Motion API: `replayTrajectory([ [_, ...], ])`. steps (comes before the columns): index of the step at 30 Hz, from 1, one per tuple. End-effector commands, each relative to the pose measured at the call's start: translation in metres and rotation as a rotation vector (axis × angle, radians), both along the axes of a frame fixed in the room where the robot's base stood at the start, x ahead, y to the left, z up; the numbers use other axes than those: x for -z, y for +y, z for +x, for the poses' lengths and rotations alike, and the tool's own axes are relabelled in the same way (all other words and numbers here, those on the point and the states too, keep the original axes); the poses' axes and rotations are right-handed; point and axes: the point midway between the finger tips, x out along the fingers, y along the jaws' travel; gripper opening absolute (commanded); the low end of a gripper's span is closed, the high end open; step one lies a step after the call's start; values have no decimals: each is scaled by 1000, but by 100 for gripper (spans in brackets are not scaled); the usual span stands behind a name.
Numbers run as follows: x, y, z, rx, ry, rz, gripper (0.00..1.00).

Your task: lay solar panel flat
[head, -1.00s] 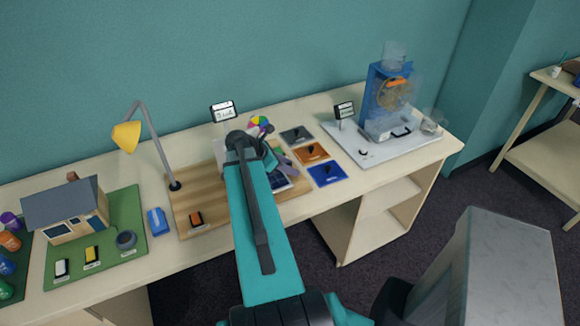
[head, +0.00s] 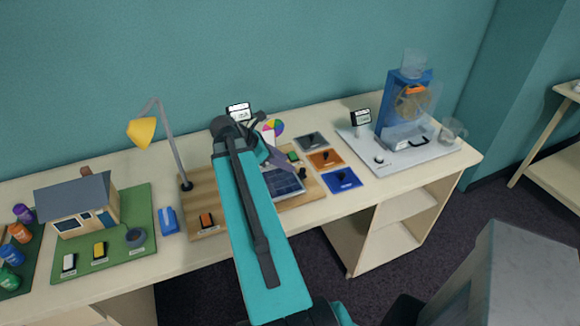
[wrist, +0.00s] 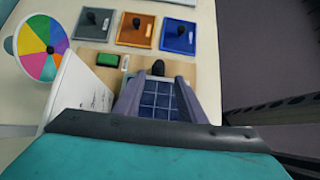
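The solar panel (head: 284,184) is a dark blue gridded plate at the right part of the wooden board (head: 203,184). Its grid also shows in the wrist view (wrist: 158,101), between my fingers. Whether it lies flat or tilts is hard to tell. My gripper (head: 284,161) is over the far side of the panel, its grey-purple fingers pointing down to the right. In the wrist view my gripper (wrist: 159,82) is open, with one finger on each side of the panel. I cannot tell if the fingers touch it. My arm hides part of the board.
A yellow lamp (head: 143,131) stands at the board's left. A colour wheel (head: 277,127) and white card (wrist: 80,92) are close to my gripper. Grey (head: 312,141), orange (head: 325,159) and blue (head: 343,180) tiles lie right of the board. A model house (head: 84,210) stands left.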

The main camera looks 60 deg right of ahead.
Motion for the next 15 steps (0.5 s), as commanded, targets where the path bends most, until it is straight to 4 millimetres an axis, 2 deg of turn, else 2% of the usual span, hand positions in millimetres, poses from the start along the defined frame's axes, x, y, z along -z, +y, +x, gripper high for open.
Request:
replayTrajectory([
  [7, -17, 13, 10, -1, -2, -1, 37],
  [15, -23, 18, 13, 0, 0, 0, 37],
])
